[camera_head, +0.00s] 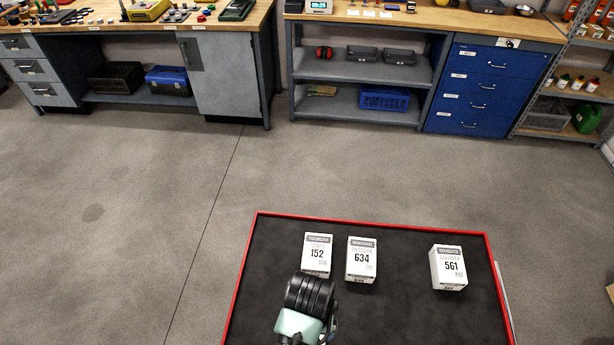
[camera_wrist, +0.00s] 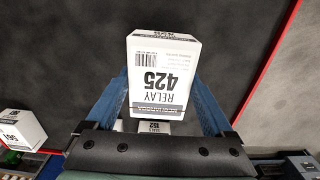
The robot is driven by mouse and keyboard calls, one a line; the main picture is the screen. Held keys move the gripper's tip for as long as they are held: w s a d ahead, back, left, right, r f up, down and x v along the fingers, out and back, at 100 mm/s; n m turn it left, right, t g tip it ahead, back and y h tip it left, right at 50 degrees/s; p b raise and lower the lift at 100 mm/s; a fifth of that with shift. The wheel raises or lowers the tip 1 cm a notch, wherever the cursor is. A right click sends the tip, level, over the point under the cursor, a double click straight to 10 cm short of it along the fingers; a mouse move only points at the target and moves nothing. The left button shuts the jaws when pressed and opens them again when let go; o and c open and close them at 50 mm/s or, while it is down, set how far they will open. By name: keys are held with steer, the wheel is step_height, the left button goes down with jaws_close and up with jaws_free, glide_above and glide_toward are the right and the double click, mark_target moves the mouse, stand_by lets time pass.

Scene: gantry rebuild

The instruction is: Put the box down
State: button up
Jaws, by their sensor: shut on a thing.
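The white box marked RELAY 425 (camera_wrist: 163,75) is between the blue fingers of my gripper (camera_wrist: 162,88) in the wrist view, and the gripper is shut on it. Dark mat surface shows around the box. I cannot tell whether its base touches the mat. In the head view my arm hides the held box and the fingers. The black mat with a red rim (camera_head: 370,221) lies below my arm.
White boxes marked 152 (camera_head: 317,256), 634 (camera_head: 361,260) and 561 (camera_head: 448,267) stand on the mat. Box 152 is close to my wrist. Bare mat shows between 634 and 561 and at the left. Workbenches (camera_head: 225,70) and blue drawers (camera_head: 483,90) stand far behind.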

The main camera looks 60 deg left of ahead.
steer(key=shift+s+f, duration=0.1)
steer(key=shift+f, duration=1.7)
steer(key=shift+f, duration=0.15)
steer(key=o, duration=1.4)
